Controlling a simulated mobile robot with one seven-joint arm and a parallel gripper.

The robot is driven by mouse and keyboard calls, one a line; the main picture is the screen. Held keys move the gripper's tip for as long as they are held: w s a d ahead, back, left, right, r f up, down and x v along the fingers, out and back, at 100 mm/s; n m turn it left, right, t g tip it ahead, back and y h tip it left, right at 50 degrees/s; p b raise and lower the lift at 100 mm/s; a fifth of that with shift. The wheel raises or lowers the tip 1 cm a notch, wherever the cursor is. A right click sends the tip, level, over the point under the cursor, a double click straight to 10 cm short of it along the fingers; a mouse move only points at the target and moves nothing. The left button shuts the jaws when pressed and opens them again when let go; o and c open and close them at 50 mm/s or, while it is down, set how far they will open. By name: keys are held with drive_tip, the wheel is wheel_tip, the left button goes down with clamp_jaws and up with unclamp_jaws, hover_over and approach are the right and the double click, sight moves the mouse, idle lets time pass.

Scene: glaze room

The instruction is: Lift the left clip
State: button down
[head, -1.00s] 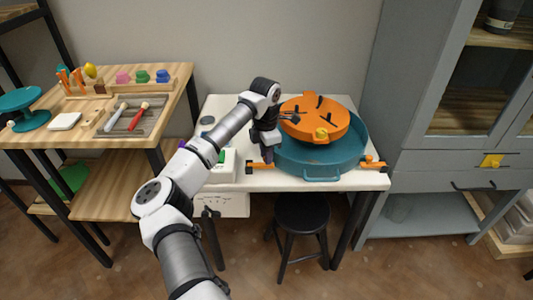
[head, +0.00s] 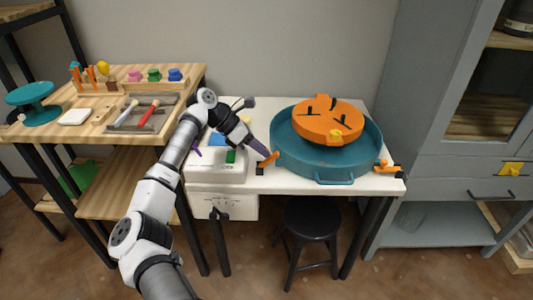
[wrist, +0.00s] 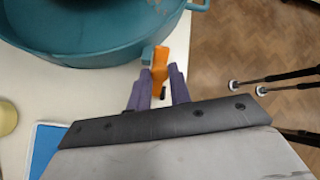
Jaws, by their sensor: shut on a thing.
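The left clip (head: 268,160) is an orange lever on a dark base at the left side of the teal basin (head: 318,166). Its lever stands tilted up from the tabletop. My gripper (head: 264,154) comes in at a slant from the upper left, its purple fingers shut on the lever. In the wrist view the orange clip (wrist: 160,57) lies between the fingertips of my gripper (wrist: 160,76), beside the basin wall (wrist: 100,50). The clip's lower part is partly hidden by the fingers there.
An orange disc (head: 315,128) with dark slots sits in the basin. A right clip (head: 387,168) lies flat at the basin's other side. A white box (head: 216,165) stands left of my gripper. A black stool (head: 312,216) is below the table's front edge.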

drive_tip(key=shift+a+f+h+b, duration=0.1)
drive_tip(key=shift+a+h+b, duration=1.2)
drive_tip(key=shift+h, duration=0.5)
drive_tip(key=shift+d, duration=0.1)
drive_tip(key=c, duration=1.3)
unclamp_jaws()
wheel_tip(320, 180, up, 20)
